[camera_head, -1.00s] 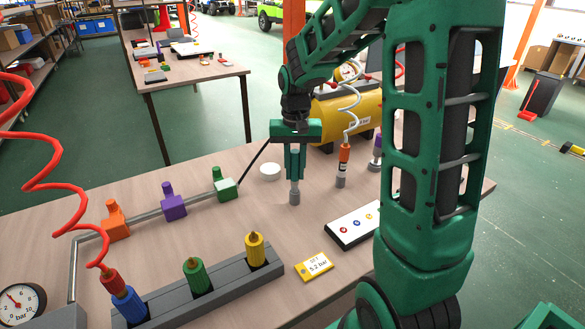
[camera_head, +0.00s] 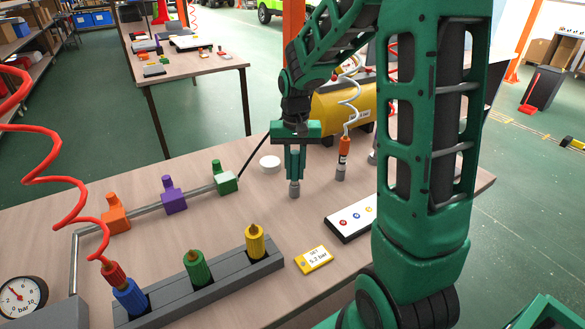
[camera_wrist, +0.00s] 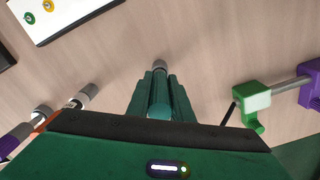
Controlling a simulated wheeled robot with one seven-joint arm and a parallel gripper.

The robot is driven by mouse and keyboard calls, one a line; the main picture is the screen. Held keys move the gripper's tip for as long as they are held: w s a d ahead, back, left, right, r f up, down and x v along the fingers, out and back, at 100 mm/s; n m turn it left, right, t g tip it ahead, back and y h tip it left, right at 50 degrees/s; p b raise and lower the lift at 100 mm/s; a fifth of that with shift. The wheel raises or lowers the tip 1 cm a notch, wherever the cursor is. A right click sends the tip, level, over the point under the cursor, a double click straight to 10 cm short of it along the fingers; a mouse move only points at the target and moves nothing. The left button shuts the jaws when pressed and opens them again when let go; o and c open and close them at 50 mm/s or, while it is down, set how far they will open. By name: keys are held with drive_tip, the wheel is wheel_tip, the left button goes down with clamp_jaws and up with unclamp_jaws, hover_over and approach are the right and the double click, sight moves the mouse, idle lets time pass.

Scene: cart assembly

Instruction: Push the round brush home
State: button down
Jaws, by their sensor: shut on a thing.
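My gripper (camera_head: 295,172) is shut on a green cylinder with a grey tip (camera_head: 294,189), held upright over the table. In the wrist view, the green cylinder (camera_wrist: 160,103) lies between the two green fingers, with its grey end toward the tabletop. I cannot tell whether the tip touches the table. No thing is plainly recognisable as a round brush. An orange piece with a grey base (camera_head: 342,160) stands to the right of my gripper, at the end of a white coiled hose.
Green (camera_head: 225,180), purple (camera_head: 173,198) and orange (camera_head: 115,216) valves sit on a grey pipe at left. A grey rack (camera_head: 215,291) holds blue, green and yellow pieces in front. A white disc (camera_head: 270,164) lies near my gripper. A yellow tank (camera_head: 340,106) stands behind.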

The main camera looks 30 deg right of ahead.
sight(295, 152)
drive_tip(key=shift+f, duration=0.7)
drive_tip(key=c, duration=1.5)
unclamp_jaws()
wheel_tip(295, 152, up, 11)
drive_tip(key=shift+f, duration=0.15)
drive_tip(key=s+d, duration=0.1)
drive_tip(key=s, duration=0.8)
drive_tip(key=s+d+f, duration=0.1)
drive_tip(key=s, duration=0.8)
drive_tip(key=s+d+f, duration=0.1)
drive_tip(key=s, duration=0.8)
drive_tip(key=shift+s+d, duration=0.35)
drive_tip(key=shift+d, duration=0.05)
